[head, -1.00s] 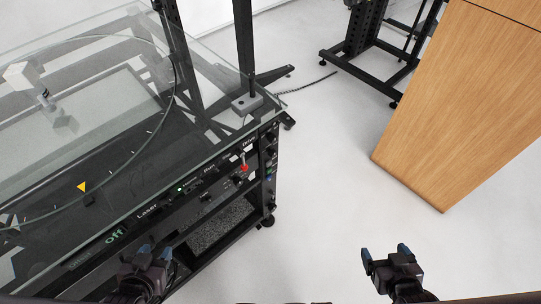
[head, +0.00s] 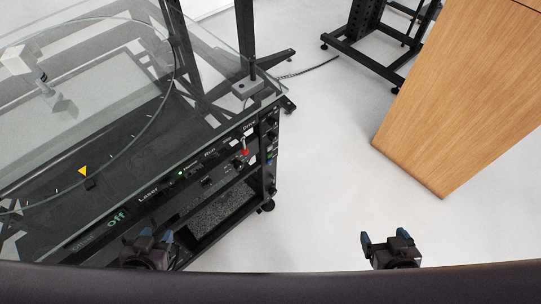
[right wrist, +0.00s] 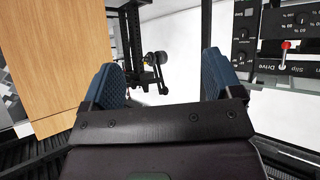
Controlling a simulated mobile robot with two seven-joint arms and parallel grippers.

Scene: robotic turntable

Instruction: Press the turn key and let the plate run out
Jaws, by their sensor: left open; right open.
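The turntable's round glass plate (head: 120,160) lies at the left in the head view, with a yellow triangle marker (head: 83,171) at its near rim. The front panel (head: 195,172) below carries "off", "Laser", "Run" and "Drive" lettering, a lit green lamp (head: 180,174) and a red-tipped lever (head: 244,152). I cannot tell which key is the turn key. My left gripper (head: 148,236) is open and empty, just in front of the panel's lower left part. My right gripper (head: 384,238) is open and empty over the floor. Its blue fingers (right wrist: 164,80) show in the right wrist view, clear of the panel.
A grey-white block on a post (head: 22,65) stands on the plate. A wooden cabinet (head: 460,90) stands at the right, and a black stand (head: 375,45) is behind it. The white floor (head: 325,160) between turntable and cabinet is free.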

